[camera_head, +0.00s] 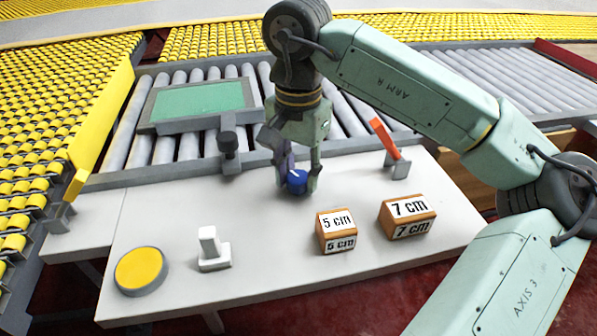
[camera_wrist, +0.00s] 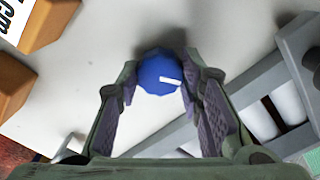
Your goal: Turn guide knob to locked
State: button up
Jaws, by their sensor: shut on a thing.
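The guide knob (camera_head: 297,181) is blue with a white pointer line and stands on the white table, toward its back middle. In the wrist view the knob (camera_wrist: 158,73) sits between the two fingertips, and its white line points to the right. My gripper (camera_head: 298,180) reaches down from above and is shut on the knob, one finger on each side. In the wrist view my gripper (camera_wrist: 160,85) has its pads against the knob's sides. I see no readable locked mark around the knob.
On the table (camera_head: 150,215) stand a 5 cm block (camera_head: 336,231), a 7 cm block (camera_head: 407,216), a white upright piece (camera_head: 211,248) and a yellow round button (camera_head: 141,270). An orange lever (camera_head: 385,139) is at the back right, a dark post (camera_head: 229,150) at the back left. Rollers lie behind.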

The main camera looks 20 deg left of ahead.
aim_at(298, 176)
dwell(0.4)
jog(key=o, duration=1.2)
jog(key=shift+c, duration=0.2)
jog(key=shift+r, duration=0.1)
notch_tip(298, 176, up, 12)
